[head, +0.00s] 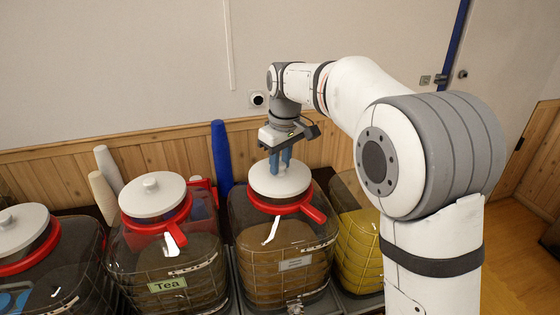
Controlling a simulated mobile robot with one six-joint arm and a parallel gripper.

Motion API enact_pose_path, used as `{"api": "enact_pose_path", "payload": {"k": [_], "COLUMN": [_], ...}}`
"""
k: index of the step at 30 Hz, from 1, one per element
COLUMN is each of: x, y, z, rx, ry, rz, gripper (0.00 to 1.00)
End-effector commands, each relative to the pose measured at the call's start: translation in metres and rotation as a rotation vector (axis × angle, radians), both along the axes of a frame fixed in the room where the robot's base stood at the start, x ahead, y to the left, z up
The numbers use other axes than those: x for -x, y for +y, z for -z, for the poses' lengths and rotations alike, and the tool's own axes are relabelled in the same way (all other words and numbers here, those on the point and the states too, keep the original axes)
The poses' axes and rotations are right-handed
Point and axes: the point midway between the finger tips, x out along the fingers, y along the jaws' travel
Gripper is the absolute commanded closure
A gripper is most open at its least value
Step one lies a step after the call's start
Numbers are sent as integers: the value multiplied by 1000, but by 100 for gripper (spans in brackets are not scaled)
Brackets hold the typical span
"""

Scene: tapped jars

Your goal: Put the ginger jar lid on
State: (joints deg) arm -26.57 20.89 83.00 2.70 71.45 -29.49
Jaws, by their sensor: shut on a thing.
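My gripper (281,163), with blue fingers, points down and is shut on the knob of a round white lid (264,185). The lid is over the mouth of a clear jar (318,238) with a red collar and handle (312,213) and brown contents. The lid looks level and very close to the collar. I cannot tell whether it rests on the jar or hovers just above. The jar's small grey label (295,264) is too small to read. The fingers partly hide the knob.
A jar labelled Tea (167,285) with its white lid (153,194) on stands to the left, and another lidded jar (60,285) at far left. A jar with yellow contents (358,235) stands close on the right. A blue upright roll (221,155) and pale cones (106,165) stand behind.

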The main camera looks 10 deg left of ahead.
Motion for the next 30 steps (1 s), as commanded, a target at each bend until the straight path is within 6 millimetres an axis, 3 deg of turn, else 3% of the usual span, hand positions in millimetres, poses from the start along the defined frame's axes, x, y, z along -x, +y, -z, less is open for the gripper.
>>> {"api": "enact_pose_path", "payload": {"k": [1, 2, 10, 20, 30], "x": [0, 0, 0, 0, 3], "y": [0, 0, 0, 0, -4], "z": [0, 0, 0, -6, -60], "rx": [0, 0, 0, 0, -2], "ry": [0, 0, 0, -1, -3], "rz": [0, 0, 0, 0, -1], "gripper": [100, 72, 50, 49, 49]}}
